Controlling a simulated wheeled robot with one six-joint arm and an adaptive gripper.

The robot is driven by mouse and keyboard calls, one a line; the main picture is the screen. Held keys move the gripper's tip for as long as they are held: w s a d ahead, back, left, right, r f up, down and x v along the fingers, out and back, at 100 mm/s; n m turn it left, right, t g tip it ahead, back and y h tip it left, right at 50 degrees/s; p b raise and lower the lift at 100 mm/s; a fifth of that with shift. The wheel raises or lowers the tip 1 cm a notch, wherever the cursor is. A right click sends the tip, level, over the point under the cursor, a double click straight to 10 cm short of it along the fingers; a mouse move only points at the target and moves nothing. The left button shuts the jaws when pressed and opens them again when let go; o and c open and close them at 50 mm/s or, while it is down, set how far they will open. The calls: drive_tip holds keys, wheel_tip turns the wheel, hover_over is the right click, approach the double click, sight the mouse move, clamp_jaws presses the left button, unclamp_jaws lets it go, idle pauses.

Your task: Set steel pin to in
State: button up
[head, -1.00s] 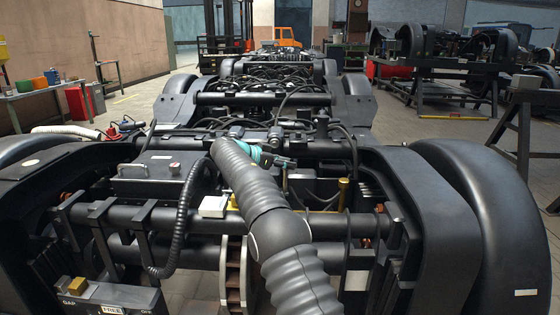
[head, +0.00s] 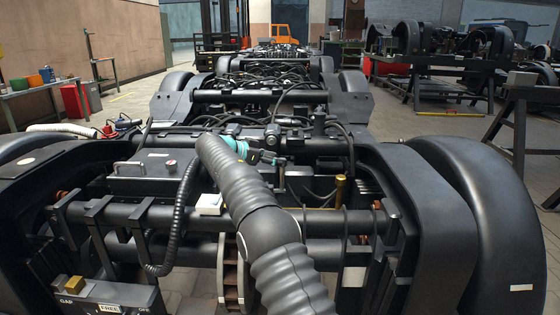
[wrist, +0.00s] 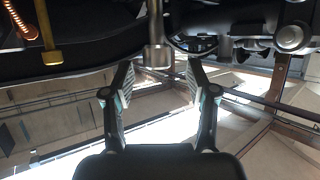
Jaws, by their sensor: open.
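A grey metal pin, which looks like the steel pin (wrist: 157,54), hangs vertically with a brighter collar at its lower end in the wrist view. It stands just beyond and between the fingertips of my gripper (wrist: 161,85). The two fingers are apart, with nothing held between their pads. In the head view, my gripper (head: 277,160) is at the end of the grey sleeved arm, over the middle of the near bogie. A thin upright part shows just below it, but I cannot tell its seating there.
A brass upright pin (head: 341,188) stands to the right of my gripper. A black box with a handle (head: 143,168) and a white box (head: 209,204) are to the left. A panel marked FREE (head: 106,296) with a brass block is at front left. Cables lie behind.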

drive_tip(key=v, duration=0.9)
drive_tip(key=x, duration=1.2)
drive_tip(key=shift+r, duration=0.1)
